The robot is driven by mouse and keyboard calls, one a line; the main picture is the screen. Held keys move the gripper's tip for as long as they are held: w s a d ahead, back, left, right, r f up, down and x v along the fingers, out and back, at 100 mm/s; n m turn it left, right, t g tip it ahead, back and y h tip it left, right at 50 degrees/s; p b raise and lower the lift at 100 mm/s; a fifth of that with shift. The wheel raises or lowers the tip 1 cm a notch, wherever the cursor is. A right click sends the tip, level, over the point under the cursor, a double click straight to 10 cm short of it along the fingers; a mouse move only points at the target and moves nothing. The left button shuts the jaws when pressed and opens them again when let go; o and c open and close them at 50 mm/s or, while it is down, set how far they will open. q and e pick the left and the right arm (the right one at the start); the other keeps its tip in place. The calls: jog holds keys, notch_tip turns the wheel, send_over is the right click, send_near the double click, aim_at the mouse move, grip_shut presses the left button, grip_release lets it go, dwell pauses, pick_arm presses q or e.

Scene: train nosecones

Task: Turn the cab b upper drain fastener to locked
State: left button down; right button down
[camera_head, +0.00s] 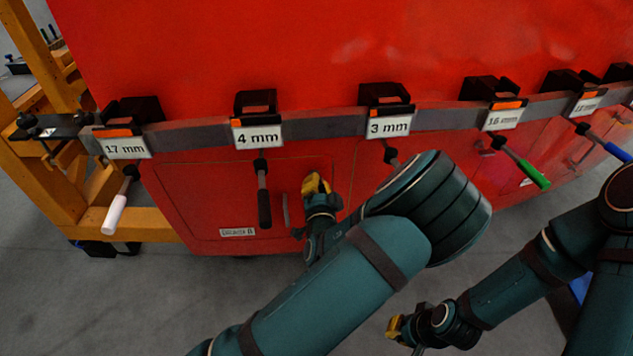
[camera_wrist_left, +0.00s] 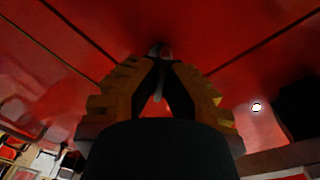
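The red panel of the cab (camera_head: 190,195) has a lower hatch with a small label (camera_head: 237,232) too small to read surely. My left gripper (camera_head: 316,183) is at the right part of this hatch, its yellow fingers against the red surface. In the left wrist view, its fingertips (camera_wrist_left: 161,62) close in on both sides of a small grey metal fastener handle (camera_wrist_left: 158,85), which stands between them. The fastener's base is partly hidden. A grey upright handle or bar (camera_head: 286,210) shows just left of the gripper. My right gripper (camera_head: 394,327) hangs low, away from the cab; its opening is unclear.
A grey rail across the cab carries hanging tools under size signs, such as 4 mm (camera_head: 257,136) and 3 mm (camera_head: 388,125). A black-handled tool (camera_head: 264,208) hangs left of my left gripper. A yellow frame (camera_head: 60,195) stands at left. Grey floor is clear in front.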

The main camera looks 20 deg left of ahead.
pick_arm(q)
jog(key=m, duration=0.4)
jog(key=shift+p, duration=0.3)
jog(key=shift+f+m, duration=0.1)
jog(key=shift+m, duration=1.7)
jog(key=c, duration=1.1)
grip_release()
jog(key=v, duration=0.7)
jog(key=shift+s+d, duration=0.1)
jog(key=shift+s, duration=0.1)
